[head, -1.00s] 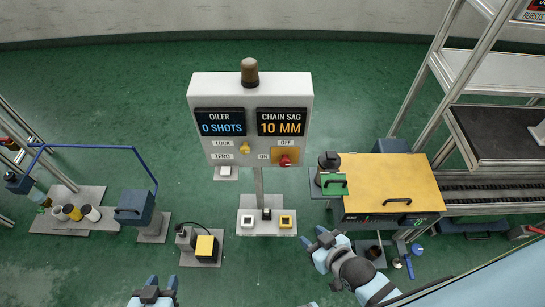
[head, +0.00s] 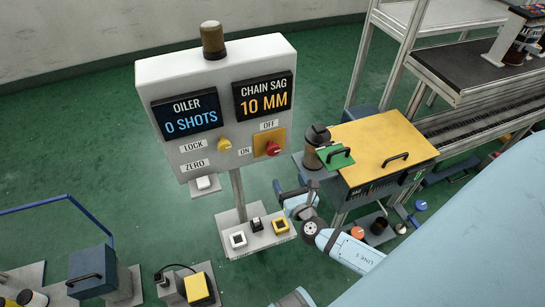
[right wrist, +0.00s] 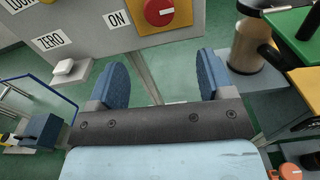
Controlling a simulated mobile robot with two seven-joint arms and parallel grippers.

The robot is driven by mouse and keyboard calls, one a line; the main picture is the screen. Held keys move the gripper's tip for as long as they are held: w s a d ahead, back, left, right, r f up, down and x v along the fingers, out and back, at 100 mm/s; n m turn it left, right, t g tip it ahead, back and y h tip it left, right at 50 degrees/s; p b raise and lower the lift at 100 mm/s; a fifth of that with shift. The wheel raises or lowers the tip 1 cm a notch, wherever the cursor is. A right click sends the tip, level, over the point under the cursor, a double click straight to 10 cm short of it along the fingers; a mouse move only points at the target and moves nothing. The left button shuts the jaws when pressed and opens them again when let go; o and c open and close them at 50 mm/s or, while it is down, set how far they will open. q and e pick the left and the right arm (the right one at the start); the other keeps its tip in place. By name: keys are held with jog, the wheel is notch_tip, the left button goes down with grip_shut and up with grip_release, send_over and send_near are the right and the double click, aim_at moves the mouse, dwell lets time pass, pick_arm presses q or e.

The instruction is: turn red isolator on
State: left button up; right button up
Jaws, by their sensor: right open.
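The red isolator (head: 273,149) is a round red knob on a yellow plate, low on the right of the white panel (head: 170,80). OFF is printed above it and ON to its left. In the right wrist view the red knob (right wrist: 158,12) is at the top edge with a small pale mark; its setting is unclear. My right gripper (head: 290,190) is open and empty, below the isolator and apart from it. Its two blue fingers (right wrist: 162,80) stand wide apart in the wrist view. My left gripper's fingers do not show.
A yellow knob (head: 224,144) and a white button (head: 203,185) sit left of the isolator. A pedestal with small buttons (head: 237,239) stands below the panel. A yellow-topped bench (head: 385,140) with a green-lidded part stands close on the right.

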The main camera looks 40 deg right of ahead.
aim_at(274, 152)
jog(key=shift+n, duration=0.3)
jog(key=x, duration=1.4)
jog(key=shift+r, duration=0.15)
jog(key=shift+a, duration=0.1)
jog(key=c, duration=0.9)
